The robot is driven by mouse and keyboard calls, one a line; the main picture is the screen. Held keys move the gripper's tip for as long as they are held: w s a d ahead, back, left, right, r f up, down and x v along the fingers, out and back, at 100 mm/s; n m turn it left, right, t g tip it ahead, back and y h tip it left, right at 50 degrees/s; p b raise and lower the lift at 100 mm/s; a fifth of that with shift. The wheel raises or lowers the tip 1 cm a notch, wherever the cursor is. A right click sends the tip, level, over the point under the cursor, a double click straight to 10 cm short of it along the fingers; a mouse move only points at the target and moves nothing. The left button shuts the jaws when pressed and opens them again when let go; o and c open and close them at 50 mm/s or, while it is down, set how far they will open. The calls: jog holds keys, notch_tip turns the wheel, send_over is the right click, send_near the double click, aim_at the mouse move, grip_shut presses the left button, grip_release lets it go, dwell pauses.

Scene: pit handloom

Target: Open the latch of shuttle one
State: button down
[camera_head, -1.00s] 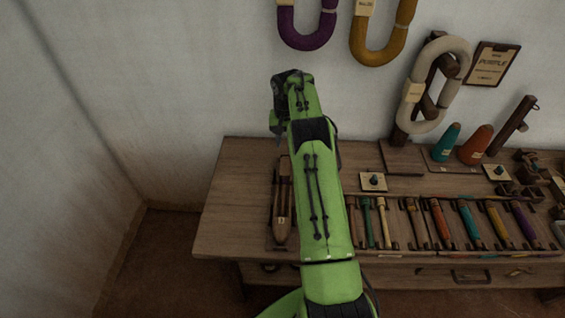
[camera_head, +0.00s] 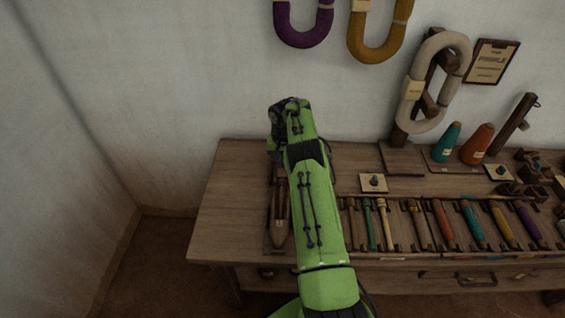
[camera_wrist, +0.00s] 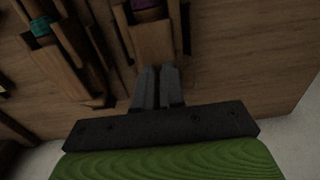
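A long, pointed wooden shuttle (camera_head: 279,222) lies on the left end of the table, partly hidden by my green arm. In the wrist view, a wooden body with a purple wound piece (camera_wrist: 148,7) lies just beyond my fingertips; I cannot tell for certain that it is shuttle one. I cannot make out a latch. My gripper (camera_wrist: 158,70) points at the near end of this body, its two grey fingers close together with at most a thin gap and nothing visible between them. I cannot tell whether they touch the wood. The head view hides the fingers behind my arm.
A wooden piece with a teal winding (camera_wrist: 41,27) lies left in the wrist view. Several coloured bobbins (camera_head: 443,222) lie in a row right of my arm. Cones (camera_head: 477,144) stand behind. The table (camera_head: 222,215) is bare at its left end.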

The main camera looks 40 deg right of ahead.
dwell(0.4)
jog(key=n+p, duration=0.1)
jog(key=n, duration=0.3)
jog(key=shift+r+n, duration=0.1)
jog(key=shift+n, duration=0.2)
jog(key=n, duration=0.4)
jog(key=shift+n, duration=0.3)
jog(key=n, duration=0.4)
jog(key=shift+n, duration=2.4)
